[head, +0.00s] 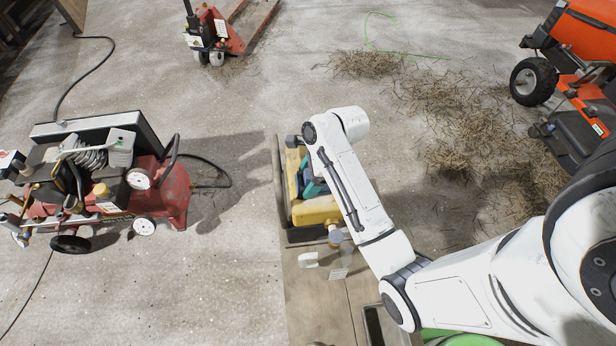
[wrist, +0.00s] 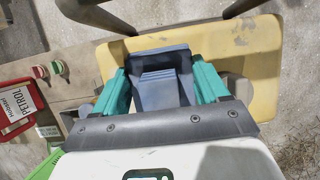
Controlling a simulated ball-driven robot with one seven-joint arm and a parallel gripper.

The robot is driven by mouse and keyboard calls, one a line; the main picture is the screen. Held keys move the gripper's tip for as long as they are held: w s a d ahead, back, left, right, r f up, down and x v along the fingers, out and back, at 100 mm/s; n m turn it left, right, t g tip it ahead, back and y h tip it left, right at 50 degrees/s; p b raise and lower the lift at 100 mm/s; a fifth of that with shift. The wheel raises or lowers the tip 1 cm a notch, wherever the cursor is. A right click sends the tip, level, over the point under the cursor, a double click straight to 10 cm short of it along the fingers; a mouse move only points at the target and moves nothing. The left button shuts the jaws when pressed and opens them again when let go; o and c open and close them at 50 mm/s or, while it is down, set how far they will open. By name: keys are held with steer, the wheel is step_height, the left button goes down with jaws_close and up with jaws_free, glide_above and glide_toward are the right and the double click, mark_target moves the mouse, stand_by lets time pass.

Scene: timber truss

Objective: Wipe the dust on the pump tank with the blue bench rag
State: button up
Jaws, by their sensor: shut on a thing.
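The yellow pump tank (head: 317,211) stands on the timber bench inside a dark tube frame, partly hidden by my arm. In the wrist view its yellow top (wrist: 115,53) spreads around and behind my fingers. My gripper (wrist: 163,75) has teal fingers shut on the folded blue bench rag (wrist: 160,58). The rag is over the tank; whether it touches is hard to tell. In the head view my gripper (head: 308,184) is mostly behind my arm, with teal and blue showing. Faint darker marks show on the yellow surface, but I cannot tell whether they are dust.
Dark frame bars (wrist: 92,14) cross near the rag. A red petrol can (wrist: 17,108) stands left in the wrist view. A red compressor (head: 172,192) stands left on the floor, a red pallet jack (head: 232,35) behind, an orange machine (head: 580,40) at right. Straw (head: 450,110) litters the floor.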

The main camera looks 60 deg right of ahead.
mark_target(292, 188)
steer(key=shift+w+a+f, duration=0.2)
steer(key=shift+w+a, duration=0.95)
steer(key=shift+w, duration=0.05)
steer(key=shift+s+d, duration=0.4)
steer(key=shift+s, duration=0.2)
steer(key=shift+s+d+r, duration=0.25)
steer(key=shift+s+d, duration=0.55)
steer(key=shift+w+r, duration=0.1)
steer(key=shift+r, duration=3)
